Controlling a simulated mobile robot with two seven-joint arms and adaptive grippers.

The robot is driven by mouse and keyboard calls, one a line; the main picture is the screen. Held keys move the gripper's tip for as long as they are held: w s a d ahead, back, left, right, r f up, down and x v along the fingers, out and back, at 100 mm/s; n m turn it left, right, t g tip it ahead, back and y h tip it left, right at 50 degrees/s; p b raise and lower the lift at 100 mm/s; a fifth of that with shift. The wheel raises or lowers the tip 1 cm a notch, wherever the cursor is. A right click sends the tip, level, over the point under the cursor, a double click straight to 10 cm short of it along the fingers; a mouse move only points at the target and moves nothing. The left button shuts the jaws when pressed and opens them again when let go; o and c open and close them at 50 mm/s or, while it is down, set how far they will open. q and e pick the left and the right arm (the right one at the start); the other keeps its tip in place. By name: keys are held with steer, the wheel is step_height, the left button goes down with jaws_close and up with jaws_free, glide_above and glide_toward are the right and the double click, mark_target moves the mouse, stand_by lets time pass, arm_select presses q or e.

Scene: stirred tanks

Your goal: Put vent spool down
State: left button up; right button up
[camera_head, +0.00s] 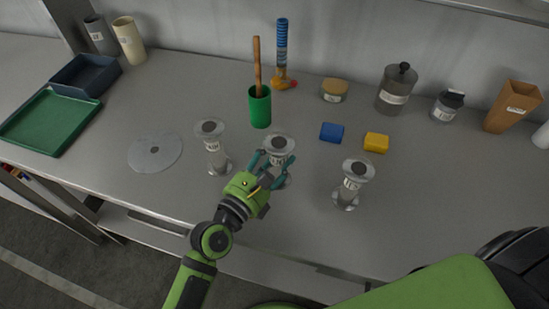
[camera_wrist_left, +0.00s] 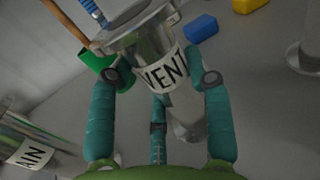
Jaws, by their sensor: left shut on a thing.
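The vent spool (camera_head: 279,147) is a clear-grey flanged cylinder with a dark top opening, near the middle of the bench. Its white label, partly cut off, shows in the left wrist view (camera_wrist_left: 163,68). My left gripper (camera_head: 273,162) is shut on the vent spool, teal fingers around its sides. The spool looks close to upright in the head view; its lower end is partly hidden by the gripper, and I cannot tell whether it touches the bench. My right gripper is not in view.
A similar spool (camera_head: 212,146) stands left, its label ending in "AIN" in the wrist view (camera_wrist_left: 34,154). Another spool (camera_head: 352,184) stands right. A grey disc (camera_head: 155,153), green cup (camera_head: 260,107), blue block (camera_head: 332,132) and yellow block (camera_head: 376,142) are nearby. Bench at right front is clear.

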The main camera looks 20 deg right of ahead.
arm_select(q)
steer(key=shift+f, duration=0.1)
steer(key=o, duration=1.3)
steer(key=shift+f, duration=0.1)
steer(key=shift+r, duration=0.2)
steer(key=b+v, duration=0.1)
steer(key=v, duration=1)
steer(key=shift+s+a+f+b, duration=0.1)
steer(key=shift+b, duration=0.25)
steer(key=shift+s+a, duration=0.3)
